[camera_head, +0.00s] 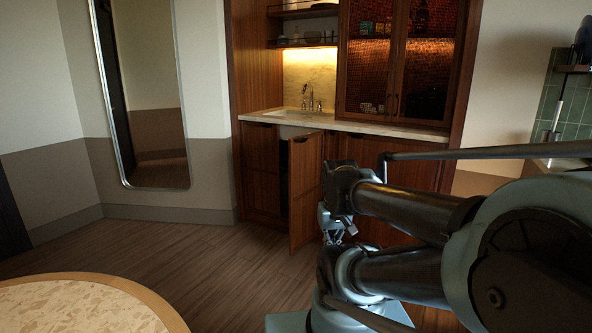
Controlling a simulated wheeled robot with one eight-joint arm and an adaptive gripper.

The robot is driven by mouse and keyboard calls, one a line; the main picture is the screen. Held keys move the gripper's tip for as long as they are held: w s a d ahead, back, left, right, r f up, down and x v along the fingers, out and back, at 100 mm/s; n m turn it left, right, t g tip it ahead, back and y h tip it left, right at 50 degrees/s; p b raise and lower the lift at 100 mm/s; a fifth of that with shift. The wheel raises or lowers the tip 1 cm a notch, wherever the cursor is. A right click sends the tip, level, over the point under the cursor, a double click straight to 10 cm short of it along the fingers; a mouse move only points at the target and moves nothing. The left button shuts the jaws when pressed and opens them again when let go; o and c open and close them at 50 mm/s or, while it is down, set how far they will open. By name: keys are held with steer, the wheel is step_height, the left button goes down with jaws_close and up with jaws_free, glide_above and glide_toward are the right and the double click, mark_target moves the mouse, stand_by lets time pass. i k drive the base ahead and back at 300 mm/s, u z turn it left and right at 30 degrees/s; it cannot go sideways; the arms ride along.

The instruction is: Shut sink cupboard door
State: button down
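The sink cupboard door (305,188) is a brown wooden panel that stands ajar, swung out toward me from the cabinet below the sink (287,113). A dark gap shows to its left, at the cupboard opening (283,175). My gripper (333,232) is just right of the door's lower half in the picture, pointing down. I cannot tell whether it touches the door. Its fingers are small and partly hidden by my arm, and I cannot tell whether they are open or shut.
A round speckled table (75,306) fills the near left corner. The wooden floor (215,255) between it and the cabinet is clear. The countertop (375,127) runs above the cupboards. A tall mirror (145,95) is on the left wall.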

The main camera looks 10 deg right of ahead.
mark_target(306, 150)
steer(key=i, duration=1.15)
